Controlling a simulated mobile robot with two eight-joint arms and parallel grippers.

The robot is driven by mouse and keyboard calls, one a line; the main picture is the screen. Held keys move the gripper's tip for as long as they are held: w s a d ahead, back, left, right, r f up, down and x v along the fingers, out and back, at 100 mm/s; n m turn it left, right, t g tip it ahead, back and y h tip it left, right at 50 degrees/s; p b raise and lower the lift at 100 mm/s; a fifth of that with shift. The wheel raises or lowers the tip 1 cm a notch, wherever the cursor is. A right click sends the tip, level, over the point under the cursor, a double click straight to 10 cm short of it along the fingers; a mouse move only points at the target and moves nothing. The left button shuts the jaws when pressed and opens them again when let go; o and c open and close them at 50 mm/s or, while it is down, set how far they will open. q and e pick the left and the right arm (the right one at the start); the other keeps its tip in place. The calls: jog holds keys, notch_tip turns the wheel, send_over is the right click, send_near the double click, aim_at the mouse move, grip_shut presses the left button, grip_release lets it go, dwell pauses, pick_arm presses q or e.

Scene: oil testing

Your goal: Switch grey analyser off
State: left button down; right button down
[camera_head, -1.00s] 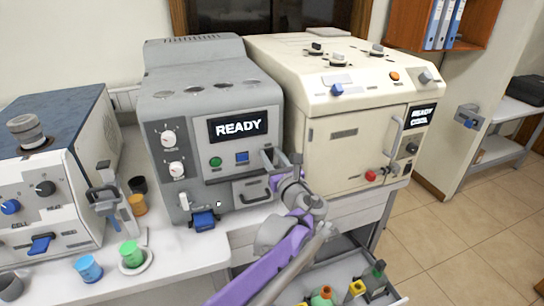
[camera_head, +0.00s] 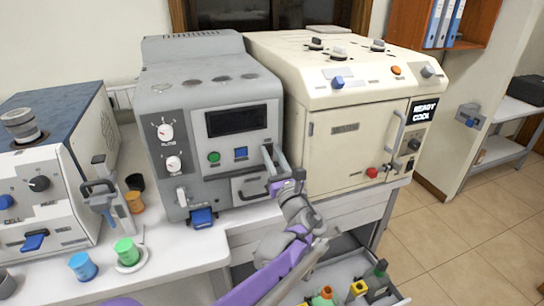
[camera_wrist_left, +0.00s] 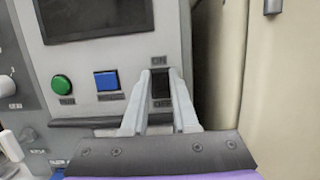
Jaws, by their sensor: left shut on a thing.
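The grey analyser (camera_head: 195,60) stands on the bench in the middle of the head view. Its display (camera_head: 236,121) is dark; in the wrist view the display (camera_wrist_left: 95,15) is also dark. Below it are a green button (camera_wrist_left: 62,85) and a blue square button (camera_wrist_left: 107,81). A small black rocker switch (camera_wrist_left: 160,85) sits right of these, between my fingertips. My left gripper (camera_head: 273,158) is at the front panel's right side, shut on the switch; it also shows in the wrist view (camera_wrist_left: 160,78). The fingers partly hide the switch's surroundings. My right gripper is not in view.
A beige analyser (camera_head: 345,120) stands close on the right, its screen lit. A white and blue device (camera_head: 50,180) stands at left. A blue cup (camera_head: 83,266) and a green cup (camera_head: 126,251) are on the bench front. An open drawer (camera_head: 350,270) holds bottles.

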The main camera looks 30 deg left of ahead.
pick_arm(q)
jog(key=c, duration=0.7)
grip_release()
jog(key=v, duration=1.1)
jog(key=shift+a+b, duration=0.15)
jog(key=shift+b, duration=0.15)
